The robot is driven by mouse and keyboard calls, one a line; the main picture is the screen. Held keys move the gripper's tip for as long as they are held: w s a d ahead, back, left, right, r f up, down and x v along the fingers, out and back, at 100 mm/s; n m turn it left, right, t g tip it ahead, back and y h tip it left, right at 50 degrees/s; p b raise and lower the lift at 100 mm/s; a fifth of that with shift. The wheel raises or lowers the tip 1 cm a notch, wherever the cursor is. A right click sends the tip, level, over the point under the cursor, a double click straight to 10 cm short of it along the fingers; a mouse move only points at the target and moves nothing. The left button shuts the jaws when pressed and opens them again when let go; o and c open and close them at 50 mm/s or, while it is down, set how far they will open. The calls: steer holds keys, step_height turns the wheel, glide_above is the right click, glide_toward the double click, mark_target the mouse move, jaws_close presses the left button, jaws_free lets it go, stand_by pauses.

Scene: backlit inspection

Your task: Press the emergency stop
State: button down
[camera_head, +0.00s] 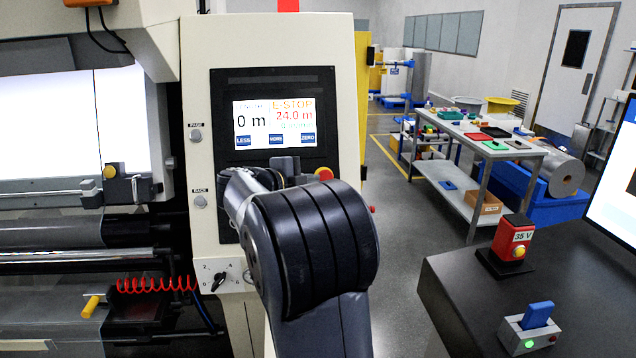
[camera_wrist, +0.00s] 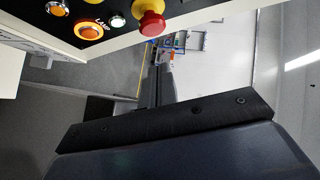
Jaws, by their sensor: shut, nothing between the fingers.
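The emergency stop is a red mushroom button on a yellow base (camera_wrist: 151,22) at the top of the wrist view. It sits on the dark control panel beside lit orange and white buttons. In the head view, a bit of red and yellow (camera_head: 325,174) shows just above my wrist, and the rest is hidden. My gripper (camera_wrist: 161,72) is shut and empty. Its dark fingers point toward the panel side, with a visible gap below the red button in the wrist view. In the head view my wrist covers most of my gripper. The panel screen (camera_head: 274,123) reads "E-STOP".
The machine's rollers and a red coiled cable (camera_head: 155,285) are at left.

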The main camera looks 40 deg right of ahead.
steer(key=v, duration=0.6)
steer(key=shift+s+r+b, duration=0.2)
steer(key=shift+b, duration=0.25)
